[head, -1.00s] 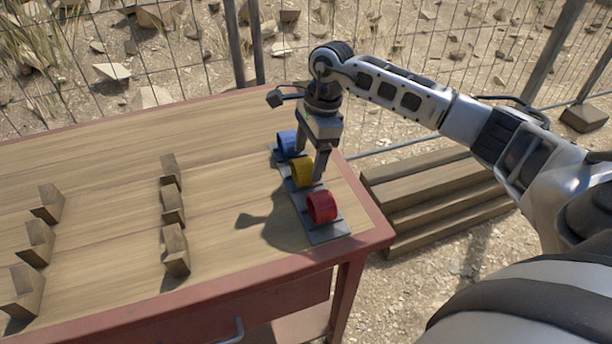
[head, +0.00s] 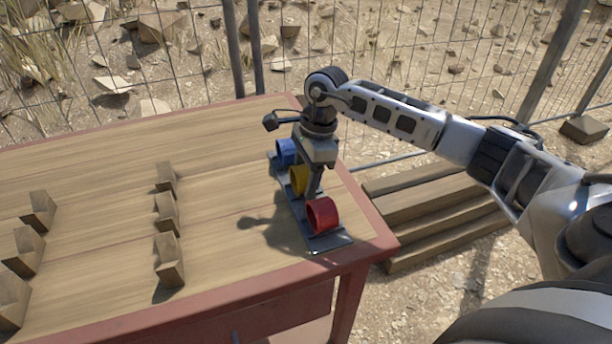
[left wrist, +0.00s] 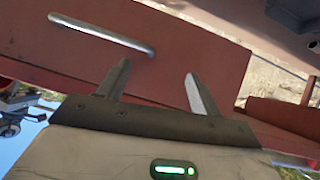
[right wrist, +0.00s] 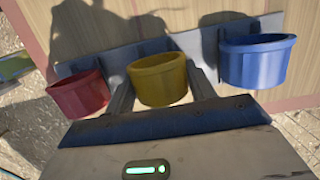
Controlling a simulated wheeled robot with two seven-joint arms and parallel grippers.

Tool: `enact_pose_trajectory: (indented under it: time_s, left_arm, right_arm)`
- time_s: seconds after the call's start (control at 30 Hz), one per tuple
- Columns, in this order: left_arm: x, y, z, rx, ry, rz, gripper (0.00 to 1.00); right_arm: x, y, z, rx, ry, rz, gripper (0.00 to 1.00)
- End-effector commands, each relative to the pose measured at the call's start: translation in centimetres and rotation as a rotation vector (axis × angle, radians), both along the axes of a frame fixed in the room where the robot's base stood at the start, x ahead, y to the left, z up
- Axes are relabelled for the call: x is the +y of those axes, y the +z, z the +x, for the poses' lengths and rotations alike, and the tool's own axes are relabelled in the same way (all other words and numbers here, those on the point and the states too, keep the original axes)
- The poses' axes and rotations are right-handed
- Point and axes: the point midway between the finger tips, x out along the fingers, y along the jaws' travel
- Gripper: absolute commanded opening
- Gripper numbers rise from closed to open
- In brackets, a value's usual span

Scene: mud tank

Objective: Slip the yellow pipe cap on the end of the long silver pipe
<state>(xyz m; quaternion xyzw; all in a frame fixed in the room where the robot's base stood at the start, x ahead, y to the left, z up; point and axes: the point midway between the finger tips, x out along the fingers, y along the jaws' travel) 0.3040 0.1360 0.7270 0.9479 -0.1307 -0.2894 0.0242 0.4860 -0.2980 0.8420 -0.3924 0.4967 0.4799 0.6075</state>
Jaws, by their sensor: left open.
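The yellow pipe cap (head: 298,181) stands on a grey strip (head: 329,240) near the table's right edge, between a blue cap (head: 286,151) and a red cap (head: 322,214). In the right wrist view, my right gripper (right wrist: 163,85) is open, with one finger on each side of the yellow cap (right wrist: 158,80) and small gaps visible. In the head view the gripper partly hides the yellow cap. My left gripper (left wrist: 157,70) is open and empty, in front of the table's red side. No long silver pipe shows in these views.
Several wooden notched holders (head: 168,262) stand empty in two rows on the table (head: 110,170). A drawer handle (left wrist: 105,35) is near my left gripper. Wooden steps (head: 430,215) lie right of the table, and a wire fence (head: 400,60) runs behind.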

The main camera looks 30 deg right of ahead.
Motion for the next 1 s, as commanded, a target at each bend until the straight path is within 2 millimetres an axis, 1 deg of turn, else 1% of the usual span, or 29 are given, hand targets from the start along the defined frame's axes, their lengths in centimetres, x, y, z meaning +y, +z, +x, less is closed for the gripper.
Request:
enact_pose_trajectory:
  time_s: [0.03, 0.17, 0.8, 0.9, 1.0]
  left_arm:
    - [0.1, -0.2, -0.2, 0.006, -0.001, 0.004, 0.64]
    - [0.1, 0.5, -0.1, 0.004, -0.001, 0.003, 0.64]
    - [0.0, 4.9, 0.1, -0.001, -0.002, 0.002, 0.64]
    - [0.0, 5.3, 0.1, -0.001, -0.002, 0.002, 0.64]
    - [0.0, 5.3, 0.1, -0.001, -0.002, 0.002, 0.64]
  right_arm:
    - [0.0, 0.1, 0.0, 0.000, 0.000, 0.000, 0.40]
    - [0.0, 0.9, 0.0, -0.001, 0.000, 0.000, 0.40]
    - [0.0, 7.4, 0.0, -0.001, 0.001, 0.000, 0.40]
    - [0.0, 8.1, 0.0, 0.000, 0.000, 0.000, 0.40]
    - [0.0, 8.1, 0.0, 0.001, 0.000, 0.000, 0.40]
